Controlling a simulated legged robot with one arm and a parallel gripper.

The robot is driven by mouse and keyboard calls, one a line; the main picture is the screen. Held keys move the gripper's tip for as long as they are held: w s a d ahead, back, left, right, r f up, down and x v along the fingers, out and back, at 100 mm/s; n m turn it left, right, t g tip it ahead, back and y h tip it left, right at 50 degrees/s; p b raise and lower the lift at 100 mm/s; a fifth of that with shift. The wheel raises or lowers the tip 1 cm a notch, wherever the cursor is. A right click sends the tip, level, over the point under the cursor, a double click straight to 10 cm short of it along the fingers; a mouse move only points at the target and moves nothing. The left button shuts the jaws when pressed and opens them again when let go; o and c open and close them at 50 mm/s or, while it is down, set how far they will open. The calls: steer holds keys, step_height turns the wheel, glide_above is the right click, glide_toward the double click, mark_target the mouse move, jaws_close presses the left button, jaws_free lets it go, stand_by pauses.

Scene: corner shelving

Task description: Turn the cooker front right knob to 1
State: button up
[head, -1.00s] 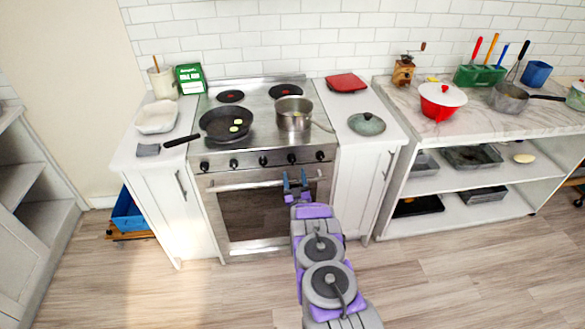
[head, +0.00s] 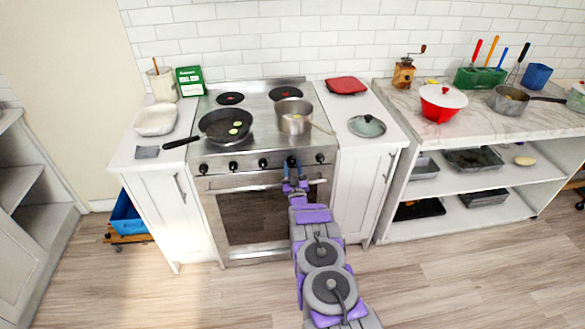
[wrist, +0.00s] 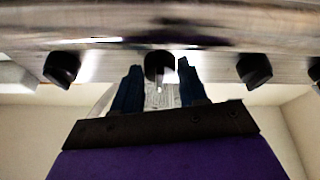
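The cooker (head: 262,215) has a row of several black knobs along its front panel. My gripper (head: 294,174) is at the second knob from the right (head: 291,161) in the head view. In the wrist view my gripper (wrist: 160,88) has its two dark blue fingers apart, one on each side of a black knob (wrist: 160,64). Whether the fingers touch this knob I cannot tell. Other knobs show to the left (wrist: 62,68) and right (wrist: 254,69). The rightmost knob (head: 320,158) is clear of my gripper. Knob markings are too small to read.
The oven handle (head: 235,186) runs just below the knobs, close under my gripper. A frying pan (head: 225,124) and a saucepan (head: 293,117) stand on the hob; the saucepan's handle points right. Counters flank the cooker. The floor in front is clear.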

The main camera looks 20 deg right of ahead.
steer(key=c, duration=0.6)
steer(key=shift+m, duration=0.4)
steer(key=m+h, duration=0.1)
steer(key=m, duration=0.1)
steer(key=m+g+h+p, duration=0.1)
steer(key=m, duration=0.2)
steer(key=m+g+h, duration=0.1)
steer(key=m+h, duration=0.1)
steer(key=shift+w+a+r+m, duration=0.1)
steer(key=shift+a+r+m, duration=0.05)
steer(key=shift+a+m, duration=0.2)
steer(key=m+g+p, duration=0.1)
steer(key=m, duration=0.1)
steer(key=m+g+h+p, duration=0.1)
steer(key=m, duration=0.2)
steer(key=shift+r+h+p, duration=0.2)
steer(key=shift+h+p, duration=0.1)
steer(key=shift+p, duration=0.05)
steer(key=shift+m+g+p, duration=0.4)
steer(key=shift+m+p, duration=0.2)
steer(key=shift+m, duration=0.65)
steer(key=shift+f, duration=0.1)
